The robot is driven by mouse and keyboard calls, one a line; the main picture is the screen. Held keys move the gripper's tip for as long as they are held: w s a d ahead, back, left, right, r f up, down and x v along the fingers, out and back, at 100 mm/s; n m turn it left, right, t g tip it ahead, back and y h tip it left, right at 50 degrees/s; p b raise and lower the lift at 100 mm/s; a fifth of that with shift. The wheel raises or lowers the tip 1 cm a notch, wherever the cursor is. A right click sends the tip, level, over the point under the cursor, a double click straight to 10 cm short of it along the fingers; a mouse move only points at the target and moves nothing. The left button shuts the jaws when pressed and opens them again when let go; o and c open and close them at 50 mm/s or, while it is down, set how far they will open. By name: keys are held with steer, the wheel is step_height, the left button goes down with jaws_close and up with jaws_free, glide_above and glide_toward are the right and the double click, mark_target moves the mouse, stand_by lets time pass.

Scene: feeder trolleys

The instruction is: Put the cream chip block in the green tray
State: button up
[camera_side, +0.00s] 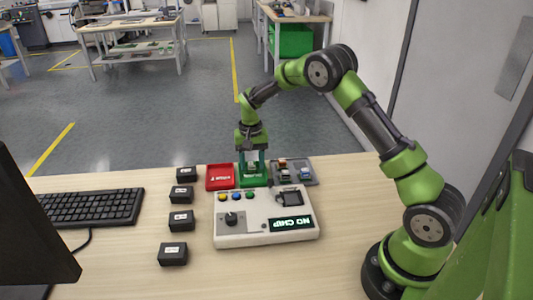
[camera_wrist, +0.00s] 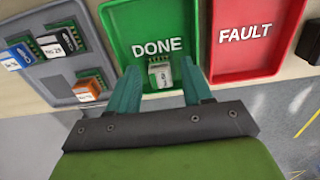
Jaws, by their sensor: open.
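The cream chip block (camera_wrist: 160,77), pale with a green edge, is at the green tray (camera_wrist: 118,22), just below the word DONE. It appears to rest on the tray floor. My gripper (camera_wrist: 161,68) is open, with one teal finger on each side of the block and a visible gap to both. In the side view, my gripper (camera_side: 252,166) points down over the green tray (camera_side: 253,183). The block is small there and mostly hidden between the fingers.
The red FAULT tray (camera_wrist: 283,12) adjoins the green one. A grey tray (camera_wrist: 58,92) holds blue, black and orange chip blocks. In front stands a tester (camera_side: 258,236) showing NO CHIP, its socket (camera_side: 290,198) seemingly empty. Several black boxes (camera_side: 173,254) and a keyboard (camera_side: 95,207) are left.

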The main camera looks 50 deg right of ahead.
step_height(320, 180, up, 11)
step_height(320, 180, up, 8)
steer(key=t, duration=0.2)
glide_above(252, 164)
steer(key=s+a, duration=0.3)
steer(key=s, duration=0.1)
steer(key=s+a+r+n+t+y, duration=0.1)
steer(key=s+a+r, duration=0.2)
steer(key=s, duration=0.1)
steer(key=s+a+r+n+t, duration=0.1)
steer(key=s+a+r+n, duration=0.1)
steer(key=s, duration=0.3)
steer(key=s+a+n+t, duration=0.1)
steer(key=s+a, duration=0.1)
steer(key=s, duration=0.4)
steer(key=s+a+f+n+t+y, duration=0.1)
steer(key=s+a+t, duration=0.1)
steer(key=s, duration=0.5)
steer(key=shift+s+a, duration=0.25)
steer(key=shift+a, duration=0.5)
